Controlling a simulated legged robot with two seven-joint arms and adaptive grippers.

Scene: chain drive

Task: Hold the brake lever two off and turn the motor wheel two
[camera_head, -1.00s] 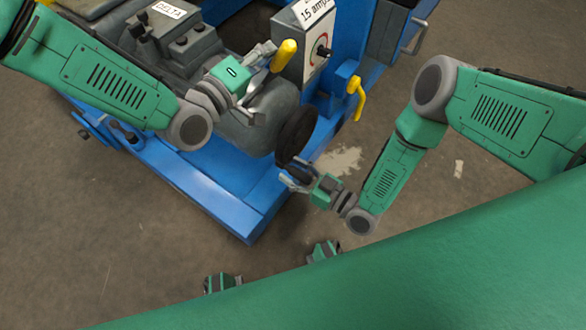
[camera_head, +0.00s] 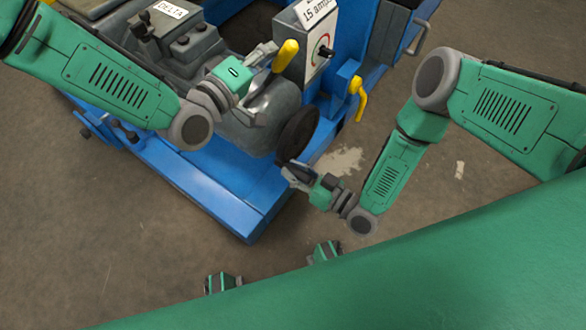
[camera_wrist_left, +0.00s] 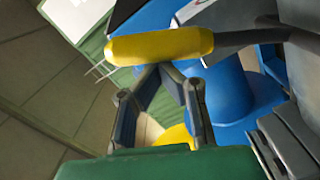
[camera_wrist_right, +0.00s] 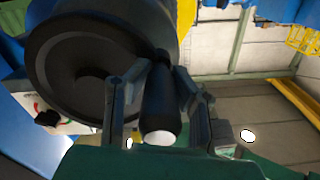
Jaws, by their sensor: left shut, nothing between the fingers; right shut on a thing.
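Brake lever two appears to be the yellow-handled lever (camera_head: 286,57) beside the meter box. My left gripper (camera_head: 270,74) is at it, shut and empty. In the left wrist view its fingertips (camera_wrist_left: 162,68) meet just under the yellow handle (camera_wrist_left: 160,46), which lies across them, not between them; contact looks close. Motor wheel two appears to be the dark disc (camera_head: 299,131) on the grey motor's end; it also shows in the right wrist view (camera_wrist_right: 75,65). My right gripper (camera_head: 288,171) is shut on the wheel's black crank handle (camera_wrist_right: 160,105), near the wheel's lower edge.
The meter box (camera_head: 313,45) with a dial and a "15 amp" label stands behind the lever. Another yellow handle (camera_head: 360,98) is to its right. The blue frame (camera_head: 215,195) runs below the motor. Open floor (camera_head: 120,240) lies in front.

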